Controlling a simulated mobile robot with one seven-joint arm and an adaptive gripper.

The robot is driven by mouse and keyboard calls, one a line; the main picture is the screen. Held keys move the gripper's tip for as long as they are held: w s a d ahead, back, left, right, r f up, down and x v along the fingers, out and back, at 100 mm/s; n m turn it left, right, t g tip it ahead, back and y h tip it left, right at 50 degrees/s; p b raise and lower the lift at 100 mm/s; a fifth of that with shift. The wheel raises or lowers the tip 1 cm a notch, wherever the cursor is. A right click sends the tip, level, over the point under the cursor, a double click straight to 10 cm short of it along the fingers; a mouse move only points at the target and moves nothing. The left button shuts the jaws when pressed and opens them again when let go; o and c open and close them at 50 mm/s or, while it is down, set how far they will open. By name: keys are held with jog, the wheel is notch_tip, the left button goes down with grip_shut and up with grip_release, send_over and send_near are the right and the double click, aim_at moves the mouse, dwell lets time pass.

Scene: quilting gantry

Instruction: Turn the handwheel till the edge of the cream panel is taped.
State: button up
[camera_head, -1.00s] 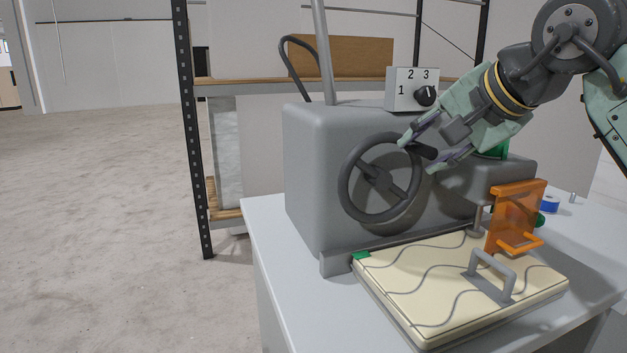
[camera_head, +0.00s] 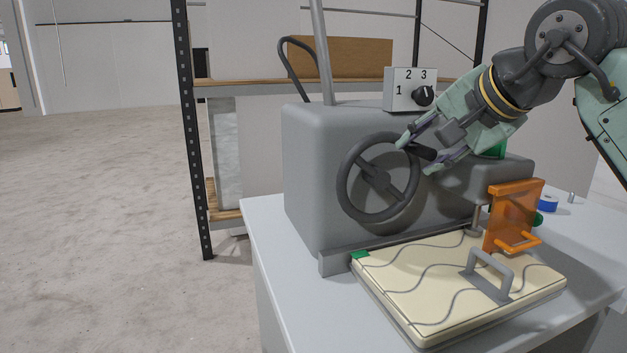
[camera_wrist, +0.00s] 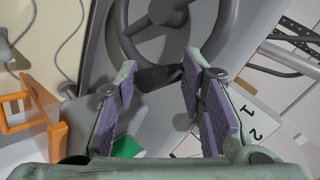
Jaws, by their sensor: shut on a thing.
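The dark grey handwheel (camera_head: 378,178) stands on the front of the grey machine housing (camera_head: 312,165). My gripper (camera_head: 416,146) is at the wheel's upper right, shut on the wheel's dark handle knob (camera_head: 428,153). In the wrist view the knob (camera_wrist: 158,77) lies between the purple finger pads of my gripper (camera_wrist: 162,88). The cream panel (camera_head: 428,293) lies flat on the table below, with wavy grey lines and a grey handle (camera_head: 492,272). A small green patch (camera_head: 360,255) is at its far left corner; the rest of its far edge shows no green.
An orange guard (camera_head: 512,215) stands upright at the panel's right, close to a presser post. A dial box (camera_head: 410,89) marked 1, 2, 3 sits on the housing. A blue tape roll (camera_head: 548,203) lies on the table (camera_head: 268,232). A shelf (camera_head: 230,83) stands behind.

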jog(key=shift+w+a+f, duration=0.1)
jog(key=shift+a+f, duration=0.1)
jog(key=shift+f, duration=0.15)
grip_shut()
